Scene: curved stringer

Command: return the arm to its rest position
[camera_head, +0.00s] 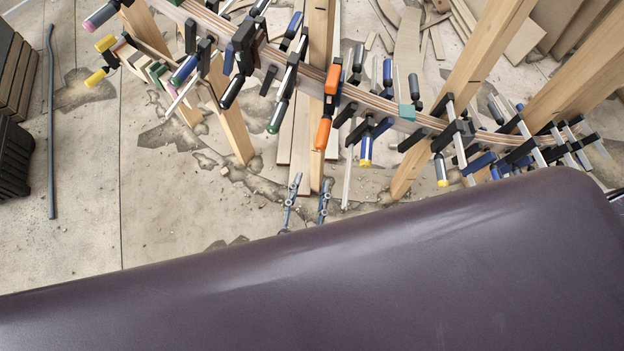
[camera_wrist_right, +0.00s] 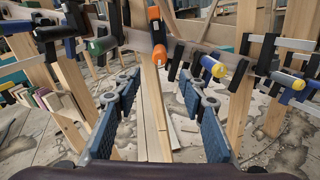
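My right gripper (camera_head: 307,193) shows in the head view just past the edge of the large dark purple surface, with its two grey-blue fingers apart. In the right wrist view, the same gripper (camera_wrist_right: 162,82) has its fingers wide apart, with nothing between the pads. It points toward the clamped curved stringer (camera_head: 345,88) and is short of it. The stringer is a laminated wooden strip crossing the head view, held by many clamps. My left gripper is not seen in either view.
Wooden posts (camera_head: 231,118) stand under the stringer. An orange-handled clamp (camera_head: 323,133) hangs close ahead of the right gripper. Dark stacked crates (camera_head: 14,160) and a thin rod (camera_head: 51,120) are at the left. The cracked floor (camera_head: 90,215) is mostly clear at the lower left.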

